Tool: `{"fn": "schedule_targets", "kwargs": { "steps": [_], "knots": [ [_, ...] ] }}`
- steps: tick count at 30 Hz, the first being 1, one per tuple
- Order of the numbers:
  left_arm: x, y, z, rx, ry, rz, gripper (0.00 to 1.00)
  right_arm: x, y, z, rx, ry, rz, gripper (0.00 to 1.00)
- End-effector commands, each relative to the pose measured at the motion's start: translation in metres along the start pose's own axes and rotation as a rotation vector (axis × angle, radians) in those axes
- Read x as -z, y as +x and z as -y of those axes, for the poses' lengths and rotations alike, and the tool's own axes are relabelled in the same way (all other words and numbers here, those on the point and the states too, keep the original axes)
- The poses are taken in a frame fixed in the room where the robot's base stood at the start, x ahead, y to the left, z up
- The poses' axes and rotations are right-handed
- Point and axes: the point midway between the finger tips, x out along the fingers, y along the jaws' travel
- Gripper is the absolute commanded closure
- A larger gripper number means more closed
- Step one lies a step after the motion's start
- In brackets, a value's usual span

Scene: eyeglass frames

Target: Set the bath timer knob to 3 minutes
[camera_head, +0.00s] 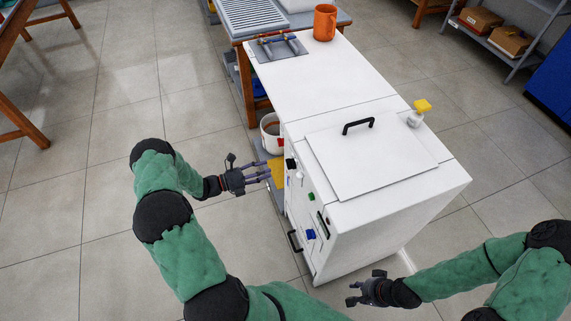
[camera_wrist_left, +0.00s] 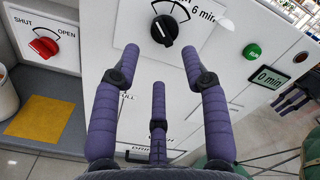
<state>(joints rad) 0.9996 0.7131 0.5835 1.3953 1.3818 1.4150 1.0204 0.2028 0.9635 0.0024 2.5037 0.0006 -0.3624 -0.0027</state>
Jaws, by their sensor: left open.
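The timer knob (camera_wrist_left: 164,30) is black with a white pointer line, on the white front panel at the top of the left wrist view. An arc scale with the label "6 min" is beside it; the rest of the scale is cut off. The display (camera_wrist_left: 269,77) to its right reads "0 min". My left gripper (camera_wrist_left: 160,62) is open and empty, its fingers spread just below the knob in that view, with no visible contact. In the head view my left gripper (camera_head: 266,172) is beside the front panel. My right gripper (camera_head: 358,287) looks open and empty, near the cabinet's lower corner.
A green RUN button (camera_wrist_left: 253,52) sits between knob and display. A red SHUT/OPEN knob (camera_wrist_left: 43,46) is at the left, above a yellow sheet (camera_wrist_left: 40,121). The white cabinet (camera_head: 425,196) has a handled lid (camera_head: 370,155).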

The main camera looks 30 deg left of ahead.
Motion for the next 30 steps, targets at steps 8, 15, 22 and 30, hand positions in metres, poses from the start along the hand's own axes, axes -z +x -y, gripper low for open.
{"fn": "schedule_targets", "kwargs": {
  "steps": [8, 15, 22, 30],
  "knots": [
    [0.003, 0.051, -0.001, 0.004, 0.0, -0.004, 0.55, 0.001, 0.014, -0.005, 0.0, 0.0, 0.0, 0.67],
    [0.002, 0.076, 0.0, 0.002, 0.001, -0.004, 0.55, 0.001, 0.019, -0.007, 0.0, 0.0, 0.0, 0.67],
    [0.001, 0.08, 0.0, 0.0, 0.001, -0.003, 0.55, 0.001, 0.02, -0.007, 0.0, 0.0, 0.0, 0.67],
    [0.002, 0.08, 0.0, 0.001, 0.001, -0.003, 0.89, 0.001, 0.019, -0.007, 0.0, 0.0, 0.0, 0.67]
  ]
}}
